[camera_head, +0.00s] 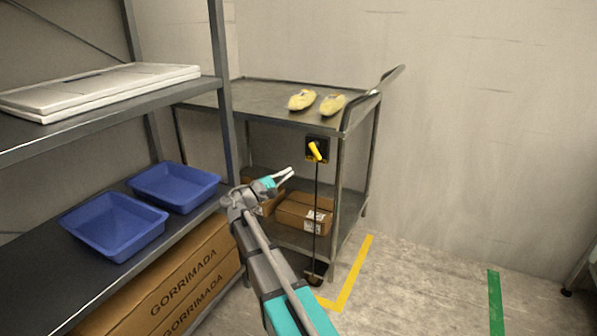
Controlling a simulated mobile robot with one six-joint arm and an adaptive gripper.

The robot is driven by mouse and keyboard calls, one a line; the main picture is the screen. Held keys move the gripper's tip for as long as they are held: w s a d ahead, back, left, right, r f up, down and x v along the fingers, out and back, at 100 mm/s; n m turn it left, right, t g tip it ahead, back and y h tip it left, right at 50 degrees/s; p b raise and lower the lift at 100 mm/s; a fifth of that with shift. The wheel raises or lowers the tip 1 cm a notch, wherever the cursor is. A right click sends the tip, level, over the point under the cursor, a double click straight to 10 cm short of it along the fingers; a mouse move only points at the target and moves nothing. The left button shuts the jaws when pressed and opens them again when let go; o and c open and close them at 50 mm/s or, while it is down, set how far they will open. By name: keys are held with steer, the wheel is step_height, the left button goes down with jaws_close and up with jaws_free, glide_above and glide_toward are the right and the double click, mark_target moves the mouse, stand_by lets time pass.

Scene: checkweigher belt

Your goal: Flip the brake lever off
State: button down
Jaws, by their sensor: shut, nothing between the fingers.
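The brake lever (315,151) is a short yellow handle on a dark square plate (323,143) at the front of a grey metal cart (258,99). It is tilted, its upper end leaning left. A thin dark rod (316,205) runs from the plate down to a dark part near the wheel (316,270). My gripper (291,172) is shut and empty. In the picture it is left of the lever and a little lower, apart from it. My teal and grey arm reaches up from the bottom.
Two yellow items (302,100) lie on the cart top. Cardboard boxes (304,213) sit on its lower shelf. A dark shelf rack (222,70) at left holds blue trays (115,225) and stands close to my arm. The floor (425,290) at right is mostly clear.

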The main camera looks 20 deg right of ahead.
steer(key=shift+b+v, duration=0.7)
steer(key=shift+v, duration=2.2)
steer(key=shift+d, duration=0.1)
steer(key=s+d+f+m+g+y+p, duration=0.2)
steer(key=s+f+m+g+y+p, duration=0.3)
steer(key=s+f+y, duration=0.7)
steer(key=s+a+m+t+y+p, duration=0.1)
steer(key=s+a+m+y+p, duration=0.1)
steer(key=s+a+y+p, duration=0.6)
steer(key=s+a+r+p, duration=0.1)
steer(key=r+p, duration=1.7)
steer(key=s+a+r+p, duration=0.1)
steer(key=s+r+p, duration=0.1)
steer(key=r+p, duration=1.6)
steer(key=shift+a+r+y, duration=0.35)
steer(key=shift+r+y, duration=0.05)
steer(key=shift+r, duration=0.15)
